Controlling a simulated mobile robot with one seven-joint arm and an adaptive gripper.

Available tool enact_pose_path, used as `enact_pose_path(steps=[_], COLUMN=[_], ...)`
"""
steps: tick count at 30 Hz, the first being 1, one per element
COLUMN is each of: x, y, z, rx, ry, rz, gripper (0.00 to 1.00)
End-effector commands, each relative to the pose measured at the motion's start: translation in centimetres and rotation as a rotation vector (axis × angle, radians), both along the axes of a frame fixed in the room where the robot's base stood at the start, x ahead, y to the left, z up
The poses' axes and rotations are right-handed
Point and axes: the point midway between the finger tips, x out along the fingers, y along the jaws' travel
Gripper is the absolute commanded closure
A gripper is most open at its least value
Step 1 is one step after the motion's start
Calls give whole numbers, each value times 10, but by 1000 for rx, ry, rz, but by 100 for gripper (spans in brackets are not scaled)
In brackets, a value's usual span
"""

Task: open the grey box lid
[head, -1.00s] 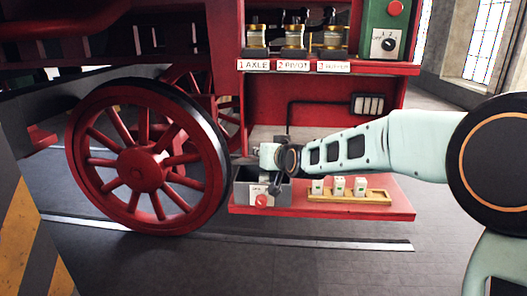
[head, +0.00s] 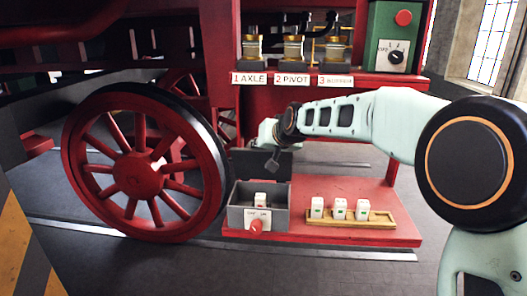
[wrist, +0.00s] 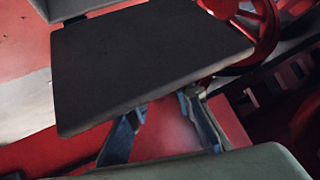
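The grey box (head: 236,216) stands on the red shelf beside the wheel, with its front panel and red knob (head: 256,226) facing me. Its lid (head: 250,163) is raised at the back, roughly upright, and the inside shows. A small white block (head: 260,200) with a red mark is inside. My gripper (head: 268,140) is at the lid's upper edge, partly hidden by my arm. In the wrist view the lid (wrist: 150,65) is a large dark panel. My gripper's two fingers (wrist: 160,112) are spread apart by its edge, with nothing seen held between them.
A yellow tray (head: 350,220) with three white blocks sits right of the box on the red shelf (head: 385,190). The large red wheel (head: 135,172) stands close on the left. Above are labelled brass cups (head: 293,48) and a green control panel (head: 397,40).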

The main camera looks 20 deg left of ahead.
Motion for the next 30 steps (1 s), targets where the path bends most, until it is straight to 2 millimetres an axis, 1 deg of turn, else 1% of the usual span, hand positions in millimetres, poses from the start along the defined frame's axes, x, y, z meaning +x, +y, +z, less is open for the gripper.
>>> enact_pose_path(steps=[1, 6, 30], x=[8, 20, 21], y=[-2, -1, -5], z=[1, 0, -3], rx=[2, 1, -6], ry=[-12, -11, -5], rz=[-6, -8, -13], gripper=[100, 100, 100])
